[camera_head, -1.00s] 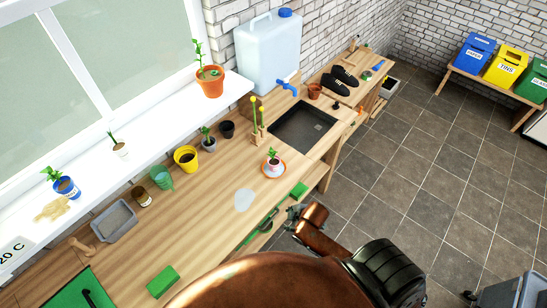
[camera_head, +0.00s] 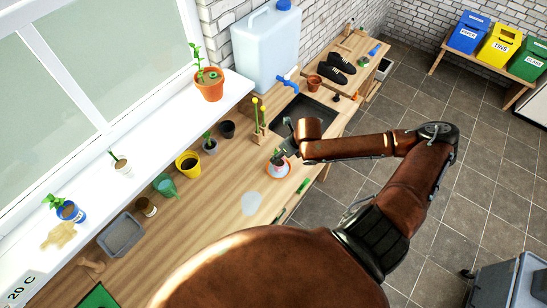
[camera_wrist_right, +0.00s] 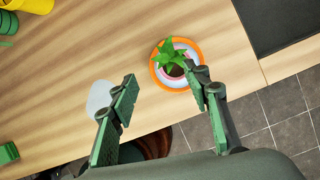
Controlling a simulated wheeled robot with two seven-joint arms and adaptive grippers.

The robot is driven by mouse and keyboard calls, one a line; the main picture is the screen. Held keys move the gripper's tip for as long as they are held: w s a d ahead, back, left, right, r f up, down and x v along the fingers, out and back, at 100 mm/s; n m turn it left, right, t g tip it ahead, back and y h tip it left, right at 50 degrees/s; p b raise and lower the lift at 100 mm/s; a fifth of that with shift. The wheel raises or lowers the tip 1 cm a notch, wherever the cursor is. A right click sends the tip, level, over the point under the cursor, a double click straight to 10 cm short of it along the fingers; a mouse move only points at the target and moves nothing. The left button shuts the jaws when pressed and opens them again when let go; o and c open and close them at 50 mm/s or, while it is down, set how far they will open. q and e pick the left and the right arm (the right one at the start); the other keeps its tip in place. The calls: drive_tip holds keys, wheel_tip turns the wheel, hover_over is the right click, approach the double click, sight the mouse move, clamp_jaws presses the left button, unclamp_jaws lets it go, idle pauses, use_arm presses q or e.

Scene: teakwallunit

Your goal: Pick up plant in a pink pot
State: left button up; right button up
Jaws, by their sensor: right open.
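The small green plant in a pink pot (camera_head: 277,167) stands upright on the wooden counter near the sink. In the wrist view the plant (camera_wrist_right: 173,62) shows from above, with pink, white and orange rings around it. My right gripper (camera_head: 291,138) is over the counter, just beyond the plant in the head view and partly hidden by my arm. In the wrist view my right gripper (camera_wrist_right: 161,79) is open and empty, fingers spread wide. The plant lies ahead of the gap, nearer the right finger, whose tip overlaps the ring's edge. My left gripper is not in view.
The sink (camera_head: 305,108) lies behind the pot. A pale spill (camera_head: 251,203) and the counter's front edge are close by.

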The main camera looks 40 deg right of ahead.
sight(279, 161)
drive_tip(key=shift+w+d+f+n, duration=0.45)
drive_tip(key=shift+w+d+n, duration=0.25)
drive_tip(key=shift+w+f+p, duration=0.2)
drive_tip(key=shift+f+p, duration=0.2)
drive_tip(key=shift+f, duration=0.2)
drive_tip(key=p+x, duration=0.1)
drive_tip(key=x, duration=0.3)
drive_tip(key=shift+w, duration=0.1)
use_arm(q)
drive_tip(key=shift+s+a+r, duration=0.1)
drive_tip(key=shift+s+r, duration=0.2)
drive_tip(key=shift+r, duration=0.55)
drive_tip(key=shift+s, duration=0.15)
use_arm(e)
drive_tip(key=shift+c, duration=1.4)
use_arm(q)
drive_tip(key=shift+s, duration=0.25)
use_arm(e)
clamp_jaws()
